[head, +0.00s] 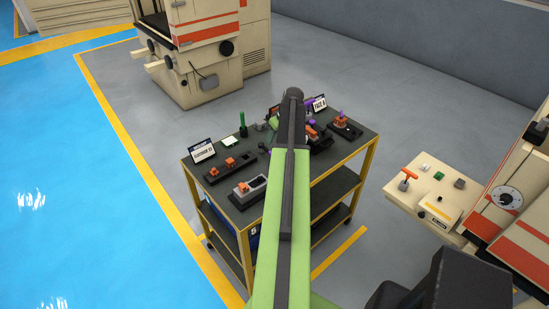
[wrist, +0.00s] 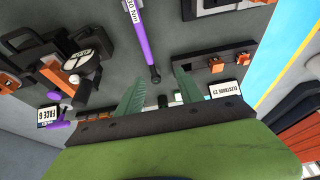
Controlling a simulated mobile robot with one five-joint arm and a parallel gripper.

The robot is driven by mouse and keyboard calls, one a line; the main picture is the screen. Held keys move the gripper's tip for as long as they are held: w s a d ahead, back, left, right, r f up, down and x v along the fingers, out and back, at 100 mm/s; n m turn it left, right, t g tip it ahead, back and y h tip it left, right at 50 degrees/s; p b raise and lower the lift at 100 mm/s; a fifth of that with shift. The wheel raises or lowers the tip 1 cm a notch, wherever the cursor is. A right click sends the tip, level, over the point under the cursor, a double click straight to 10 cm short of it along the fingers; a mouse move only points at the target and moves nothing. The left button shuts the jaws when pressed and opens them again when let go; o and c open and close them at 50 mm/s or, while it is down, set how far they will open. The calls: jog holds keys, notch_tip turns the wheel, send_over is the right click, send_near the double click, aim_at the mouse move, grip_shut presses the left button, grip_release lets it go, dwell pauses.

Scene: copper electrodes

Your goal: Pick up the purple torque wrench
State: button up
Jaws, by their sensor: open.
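The purple torque wrench (wrist: 143,40) lies on the dark table top in the wrist view. Its printed pale end is cut by the top edge, and its dark rounded end points down toward my gripper. My gripper (wrist: 158,78) is open, with one green finger on each side of that dark end. I cannot tell the height of the fingers above the table, and the wrench does not look gripped. In the head view my green arm covers the middle of the table and I cannot clearly make out the wrench.
The cart (head: 262,204) has yellow legs and lower shelves. Electrodes in dark holders (wrist: 217,64) lie right of the wrench, and a black fixture (wrist: 75,60) lies left. Name cards (wrist: 222,89) stand at the table edge. Beige machines (head: 205,50) stand behind and at right.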

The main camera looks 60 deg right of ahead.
jog(key=d+f+b, duration=0.1)
jog(key=f+b, duration=0.2)
jog(key=w+d+f+b, duration=0.1)
jog(key=f+b, duration=0.3)
jog(key=w+d+f+b, duration=0.1)
jog(key=f+b, duration=0.3)
jog(key=shift+d, duration=0.15)
jog(key=shift+w+f, duration=0.25)
jog(key=shift+f, duration=0.05)
jog(key=shift+w+r, duration=0.1)
jog(key=b+x, duration=0.5)
jog(key=shift+d, duration=0.3)
grip_shut()
dwell(0.5)
